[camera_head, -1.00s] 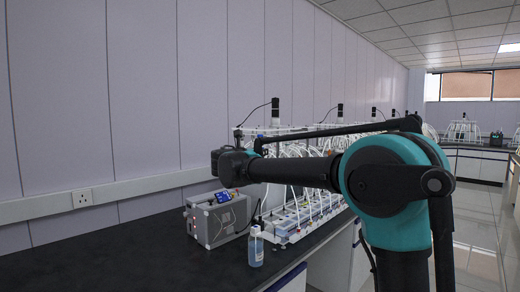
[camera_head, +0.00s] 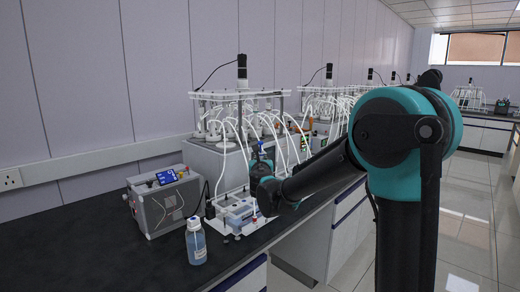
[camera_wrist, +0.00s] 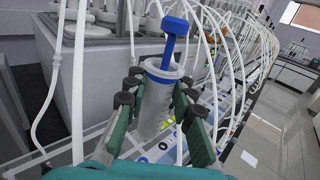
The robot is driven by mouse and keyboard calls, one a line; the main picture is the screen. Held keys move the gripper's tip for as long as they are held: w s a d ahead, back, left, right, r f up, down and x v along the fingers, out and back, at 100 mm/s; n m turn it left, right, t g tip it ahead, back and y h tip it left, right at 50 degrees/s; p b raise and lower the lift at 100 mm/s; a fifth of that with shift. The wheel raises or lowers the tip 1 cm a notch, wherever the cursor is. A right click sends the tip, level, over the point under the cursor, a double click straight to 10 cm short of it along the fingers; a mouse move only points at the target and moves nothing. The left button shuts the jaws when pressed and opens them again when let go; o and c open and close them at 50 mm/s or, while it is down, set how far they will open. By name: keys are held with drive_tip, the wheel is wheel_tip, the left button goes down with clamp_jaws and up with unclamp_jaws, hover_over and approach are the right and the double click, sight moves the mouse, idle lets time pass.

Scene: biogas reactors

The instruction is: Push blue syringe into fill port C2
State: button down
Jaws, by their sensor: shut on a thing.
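The blue syringe (camera_wrist: 154,105) has a translucent grey barrel and a blue plunger that stands up out of it. In the wrist view my gripper (camera_wrist: 159,95) is shut around the barrel, with fingers on both sides, and the syringe is roughly upright with a slight tilt. In the head view my gripper (camera_head: 262,185) is at the front of the nearest reactor unit, and a bit of the blue syringe (camera_head: 259,149) shows above it. Fill port C2 cannot be made out; tubes and my gripper cover the reactor front.
Reactor units (camera_head: 240,130) with many white looping tubes stand along the wall. A grey box with a blue display (camera_head: 165,200) and a blue-liquid bottle (camera_head: 196,243) stand left on the dark bench (camera_head: 70,240). Tubes (camera_wrist: 78,80) hang close around my gripper.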

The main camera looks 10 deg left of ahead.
drive_tip(key=shift+w+d+f, duration=0.2)
drive_tip(key=shift+f, duration=2.5)
drive_tip(key=shift+f, duration=0.95)
idle(0.6)
drive_tip(key=c, duration=1.2)
unclamp_jaws()
drive_tip(key=shift+s, duration=0.15)
